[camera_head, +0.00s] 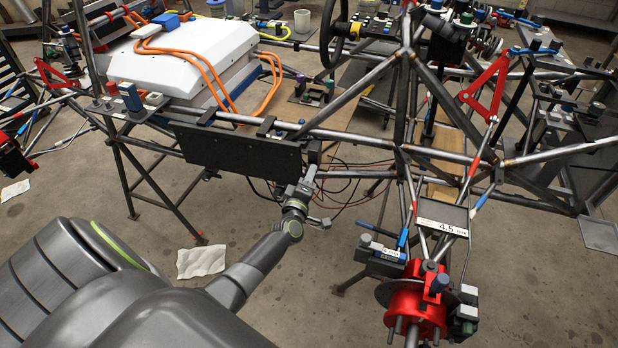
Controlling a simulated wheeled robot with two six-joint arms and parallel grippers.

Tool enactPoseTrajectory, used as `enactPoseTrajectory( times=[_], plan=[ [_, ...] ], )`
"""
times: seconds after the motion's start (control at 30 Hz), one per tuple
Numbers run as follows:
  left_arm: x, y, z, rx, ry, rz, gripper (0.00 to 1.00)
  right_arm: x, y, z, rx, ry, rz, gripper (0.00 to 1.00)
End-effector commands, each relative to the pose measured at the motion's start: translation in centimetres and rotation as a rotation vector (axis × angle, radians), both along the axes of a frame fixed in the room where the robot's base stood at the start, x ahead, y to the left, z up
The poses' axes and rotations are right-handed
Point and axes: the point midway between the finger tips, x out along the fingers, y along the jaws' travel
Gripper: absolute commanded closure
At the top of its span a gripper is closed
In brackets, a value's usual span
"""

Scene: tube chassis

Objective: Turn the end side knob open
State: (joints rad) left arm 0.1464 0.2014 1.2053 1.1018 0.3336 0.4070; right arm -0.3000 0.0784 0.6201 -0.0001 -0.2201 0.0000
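My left arm comes in from the bottom left. Its gripper (311,190) is at the lower right end of a flat black panel (238,151) on the chassis side. The gripper is small here, and whether its fingers are open or shut on something cannot be made out. I cannot tell for sure which part is the end side knob; no knob is clear at the panel's right end, where the gripper is close. My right gripper is not in view.
A tube frame (350,137) crosses the view, with a white box (182,55) and orange cables at the upper left. A red hub (415,305) stands out at the lower right. Loose cables hang behind the gripper. Open floor (300,290) lies between arm and hub.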

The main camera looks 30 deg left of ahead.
Motion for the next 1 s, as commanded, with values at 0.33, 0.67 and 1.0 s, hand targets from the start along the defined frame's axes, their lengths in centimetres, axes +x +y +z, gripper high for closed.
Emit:
enactPoseTrajectory(
  times=[0.33, 0.67, 1.0],
  plan=[
    [0.0, 0.0, 0.1, 0.002, -0.001, -0.001, 0.51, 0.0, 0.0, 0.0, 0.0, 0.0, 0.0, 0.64],
    [-3.6, -1.1, 0.0, 0.0, 0.001, 0.0, 0.51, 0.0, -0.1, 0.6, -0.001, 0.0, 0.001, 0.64],
    [-10.5, -3.2, -0.1, -0.001, 0.001, 0.0, 0.51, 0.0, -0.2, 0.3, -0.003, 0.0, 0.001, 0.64]
  ],
)
